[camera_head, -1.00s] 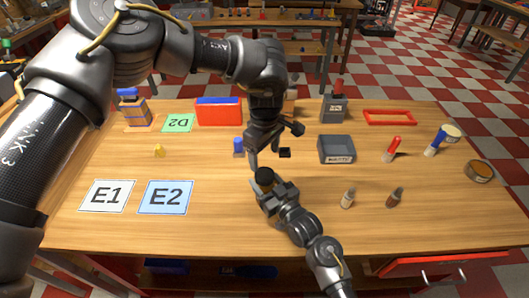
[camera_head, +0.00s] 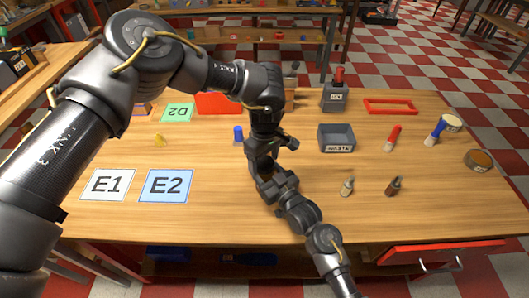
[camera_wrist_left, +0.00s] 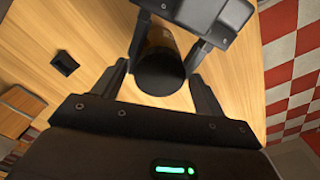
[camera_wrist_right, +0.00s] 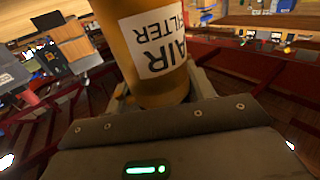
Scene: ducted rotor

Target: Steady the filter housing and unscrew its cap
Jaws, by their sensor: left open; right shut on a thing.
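The filter housing (camera_wrist_right: 158,85) is an amber cylinder with a white "AIR FILTER" label in the right wrist view. My right gripper (camera_wrist_right: 160,95) is shut on its body. Its black cap (camera_wrist_left: 160,76) shows in the left wrist view as a dark round end. My left gripper (camera_wrist_left: 158,70) is open, with one finger on either side of the cap; I cannot tell whether they touch it. In the head view my left gripper (camera_head: 265,168) hangs just above my right gripper (camera_head: 276,187), and the two hide most of the housing.
A grey tray (camera_head: 337,140) stands right of the grippers. A blue-topped item (camera_head: 239,135) stands close on their left. Cards E1 (camera_head: 107,185) and E2 (camera_head: 166,186) lie on the left. A small black square (camera_wrist_left: 64,62) lies near the cap.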

